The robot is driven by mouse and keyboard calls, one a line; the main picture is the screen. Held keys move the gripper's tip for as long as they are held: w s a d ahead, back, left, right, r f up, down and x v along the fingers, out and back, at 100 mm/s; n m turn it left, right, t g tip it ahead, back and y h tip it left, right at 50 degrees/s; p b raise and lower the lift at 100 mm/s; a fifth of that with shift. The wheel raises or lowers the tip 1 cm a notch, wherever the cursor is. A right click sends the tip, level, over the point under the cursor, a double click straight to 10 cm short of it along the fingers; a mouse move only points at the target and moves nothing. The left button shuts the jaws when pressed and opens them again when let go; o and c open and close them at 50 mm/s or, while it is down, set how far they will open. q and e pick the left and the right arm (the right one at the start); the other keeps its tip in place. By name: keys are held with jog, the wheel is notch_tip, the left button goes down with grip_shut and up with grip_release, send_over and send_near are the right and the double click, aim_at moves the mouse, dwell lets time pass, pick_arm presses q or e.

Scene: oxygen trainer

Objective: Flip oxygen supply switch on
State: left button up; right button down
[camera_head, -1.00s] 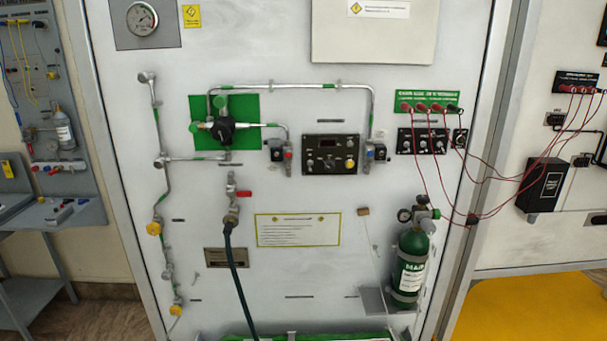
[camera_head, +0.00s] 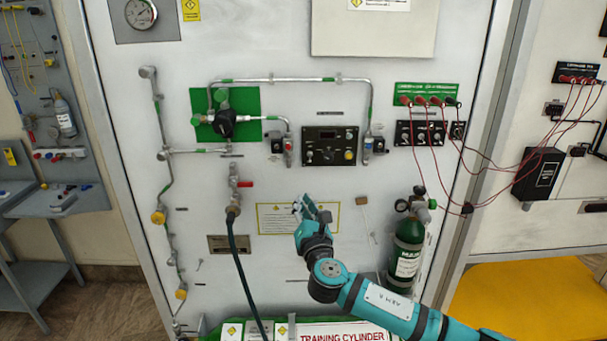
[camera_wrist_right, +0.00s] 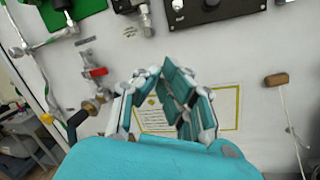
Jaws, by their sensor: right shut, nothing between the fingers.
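The black control panel (camera_head: 330,158) with a small display, knobs and a yellow button is on the white wall board. Its lower part also shows at the top of the right wrist view (camera_wrist_right: 212,12). Small switches sit on another black panel (camera_head: 421,133) to its right; which one is the oxygen supply switch, I cannot tell from the unreadable labels. My right gripper (camera_head: 312,207) is below the control panel, in front of the yellow-bordered label (camera_head: 268,219). Its fingers are drawn together and empty in the right wrist view (camera_wrist_right: 160,75). My left gripper is not in view.
A red-handled valve (camera_head: 244,184) with a dark hose is left of my right gripper. A green cylinder (camera_head: 407,255) stands to its right, close to my arm. A small wooden block (camera_head: 361,201) hangs on a cord. Red wires (camera_head: 500,180) cross the right side.

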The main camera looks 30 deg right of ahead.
aim_at(292, 172)
jog(key=p+x, duration=0.2)
jog(key=x, duration=0.8)
jog(key=shift+w+r, duration=0.1)
jog(key=shift+w, duration=0.05)
jog(key=s+r+p, duration=0.1)
jog(key=s+d+r+p, duration=0.1)
jog(key=shift+s+r+p, duration=0.2)
jog(key=shift+r+p, duration=0.15)
jog(key=shift+s+d+r, duration=0.1)
jog(key=shift+s, duration=0.15)
jog(key=shift+w, duration=0.2)
jog(key=shift+s+r+p, duration=0.2)
jog(key=shift+s+p, duration=0.05)
jog(key=shift+p, duration=0.1)
